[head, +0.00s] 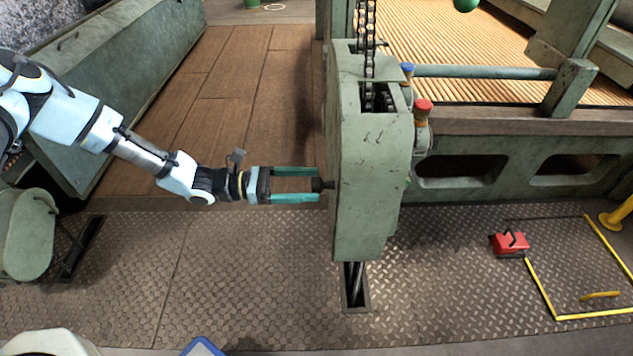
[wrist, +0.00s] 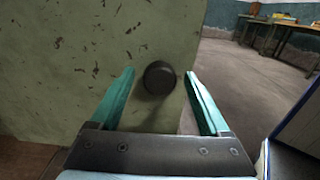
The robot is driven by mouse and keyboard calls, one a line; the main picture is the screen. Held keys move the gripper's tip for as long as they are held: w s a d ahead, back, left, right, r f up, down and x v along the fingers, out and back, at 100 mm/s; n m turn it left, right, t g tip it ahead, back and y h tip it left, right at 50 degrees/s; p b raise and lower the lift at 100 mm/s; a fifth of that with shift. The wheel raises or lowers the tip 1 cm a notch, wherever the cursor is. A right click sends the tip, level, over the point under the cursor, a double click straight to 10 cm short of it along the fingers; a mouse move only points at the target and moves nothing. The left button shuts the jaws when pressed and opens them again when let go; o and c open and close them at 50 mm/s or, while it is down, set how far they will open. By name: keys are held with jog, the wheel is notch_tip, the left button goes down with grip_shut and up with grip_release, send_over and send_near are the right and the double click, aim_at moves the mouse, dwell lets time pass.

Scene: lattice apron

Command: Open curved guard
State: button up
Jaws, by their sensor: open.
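The curved guard (head: 368,190) is a worn green housing standing upright around a chain at the middle of the head view. It also fills the left of the wrist view (wrist: 70,60) as a scratched green face. A dark round knob (wrist: 159,77) sticks out from that face; in the head view the knob (head: 321,185) is on the guard's left side. My gripper (head: 318,184) is open, with its two teal fingers pointing at the guard. In the wrist view the knob lies between the open fingers (wrist: 160,85), with space on both sides. The guard's hinge or latch is not clear.
A chain (head: 369,40) runs down into the guard's top. Red (head: 423,106) and blue (head: 407,68) capped parts sit on its right. A floor slot (head: 355,290) lies below. A red box (head: 509,244) is on the metal floor at right. The floor left of the guard is clear.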

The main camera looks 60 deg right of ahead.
jog(key=shift+x, duration=1.15)
jog(key=shift+w, duration=0.1)
grip_shut()
